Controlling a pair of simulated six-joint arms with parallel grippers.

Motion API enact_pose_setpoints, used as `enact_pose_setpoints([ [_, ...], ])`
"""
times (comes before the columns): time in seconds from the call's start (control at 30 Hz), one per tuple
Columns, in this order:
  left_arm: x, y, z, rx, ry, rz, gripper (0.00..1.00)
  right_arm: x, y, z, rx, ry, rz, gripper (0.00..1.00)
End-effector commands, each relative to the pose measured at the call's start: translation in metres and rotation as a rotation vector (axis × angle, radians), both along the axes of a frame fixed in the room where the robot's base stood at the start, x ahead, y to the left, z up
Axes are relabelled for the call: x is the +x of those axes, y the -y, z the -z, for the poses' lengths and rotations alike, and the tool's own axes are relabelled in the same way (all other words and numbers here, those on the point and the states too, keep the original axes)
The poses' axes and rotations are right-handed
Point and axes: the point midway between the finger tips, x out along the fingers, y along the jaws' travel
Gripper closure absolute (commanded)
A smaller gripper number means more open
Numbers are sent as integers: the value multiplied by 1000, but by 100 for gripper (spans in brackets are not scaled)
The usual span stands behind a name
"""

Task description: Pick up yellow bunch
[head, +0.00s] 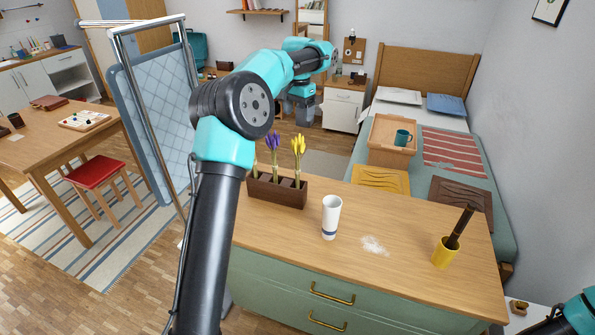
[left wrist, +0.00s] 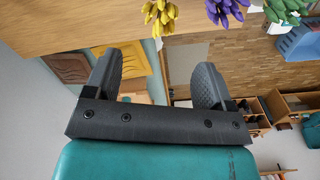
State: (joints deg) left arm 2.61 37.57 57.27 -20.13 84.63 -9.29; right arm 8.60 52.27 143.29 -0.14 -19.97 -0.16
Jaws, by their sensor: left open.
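The yellow bunch (head: 298,146) stands upright in the right part of a dark brown holder (head: 290,196) on the wooden dresser top. A purple bunch (head: 273,142) stands to its left. A green bunch, mostly hidden by my left arm in the head view, shows in the left wrist view (left wrist: 285,8). My left gripper (head: 300,112) is open and empty, pointing down, above and beyond the holder in the picture. In the left wrist view, the yellow bunch (left wrist: 160,14) is at the top edge, apart from the open fingers (left wrist: 157,80). My right gripper is out of view.
A white cup with a blue band (head: 331,217), a white powdery patch (head: 374,245) and a yellow pot with a dark brush (head: 445,252) are on the dresser. The front middle of the top (head: 290,245) is clear. A blue padded panel (head: 155,125) stands left.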

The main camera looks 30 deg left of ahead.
Motion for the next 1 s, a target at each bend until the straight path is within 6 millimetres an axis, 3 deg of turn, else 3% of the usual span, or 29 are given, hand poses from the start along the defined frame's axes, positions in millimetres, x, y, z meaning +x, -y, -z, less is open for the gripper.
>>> enact_pose_setpoints([
  [0.4,0,0,65,0,0,0,24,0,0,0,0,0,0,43],
  [0.87,0,0,73,0,0,0,24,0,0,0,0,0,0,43],
  [1.0,1,-2,85,0,-1,0,24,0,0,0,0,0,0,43],
])
